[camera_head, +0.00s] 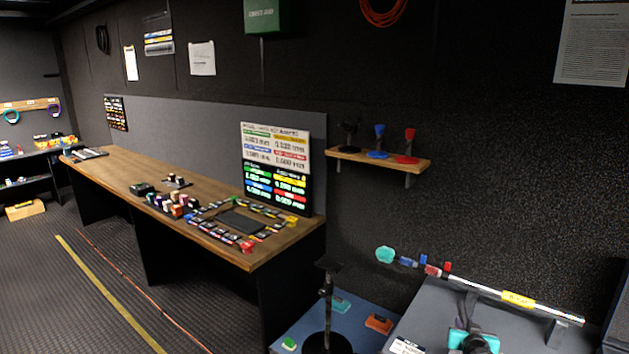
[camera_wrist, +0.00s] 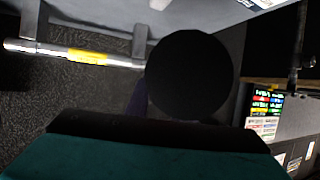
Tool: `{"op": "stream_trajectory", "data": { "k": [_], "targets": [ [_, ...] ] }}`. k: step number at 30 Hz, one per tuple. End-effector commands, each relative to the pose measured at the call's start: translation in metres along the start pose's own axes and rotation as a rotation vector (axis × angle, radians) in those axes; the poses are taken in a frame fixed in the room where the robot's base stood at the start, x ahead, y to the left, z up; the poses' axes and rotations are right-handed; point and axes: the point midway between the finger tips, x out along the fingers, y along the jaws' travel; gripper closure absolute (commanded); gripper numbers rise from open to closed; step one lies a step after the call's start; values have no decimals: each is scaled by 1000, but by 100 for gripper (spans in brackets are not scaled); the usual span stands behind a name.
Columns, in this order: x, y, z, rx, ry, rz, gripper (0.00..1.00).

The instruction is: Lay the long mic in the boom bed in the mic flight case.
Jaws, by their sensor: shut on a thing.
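My gripper (camera_head: 470,318) is low at the right in the head view, in front of the grey surface, beside teal and black parts. It is shut on a dark thing, seemingly the long mic. In the wrist view this thing shows as a black round end (camera_wrist: 188,75), with a wide black and teal part (camera_wrist: 130,150) filling the bottom. Its length is hidden, so I cannot tell its tilt. The grey surface (camera_head: 430,305) carries a small white label; I cannot tell whether it is the mic flight case. No boom bed can be made out.
A pale pole (camera_head: 480,287) with a yellow label lies across brackets behind my gripper; it also shows in the wrist view (camera_wrist: 85,56). A black stand (camera_head: 328,300) and blue surface (camera_head: 300,325) are at left. A small shelf (camera_head: 378,160) hangs above. A long wooden desk (camera_head: 130,180) runs left.

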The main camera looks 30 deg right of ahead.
Motion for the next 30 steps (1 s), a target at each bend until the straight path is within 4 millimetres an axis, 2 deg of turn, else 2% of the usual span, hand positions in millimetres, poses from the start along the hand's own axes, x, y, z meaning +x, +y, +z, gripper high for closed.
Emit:
{"op": "stream_trajectory", "data": {
  "k": [1, 15, 23, 30],
  "targets": [
    [5, -16, -6, -11, 3, -24, 100],
    [22, -157, -48, -98, 3, -236, 100],
    [19, -237, -66, -146, 2, -354, 100],
    [8, -312, -79, -192, 3, -460, 100]
  ]
}}
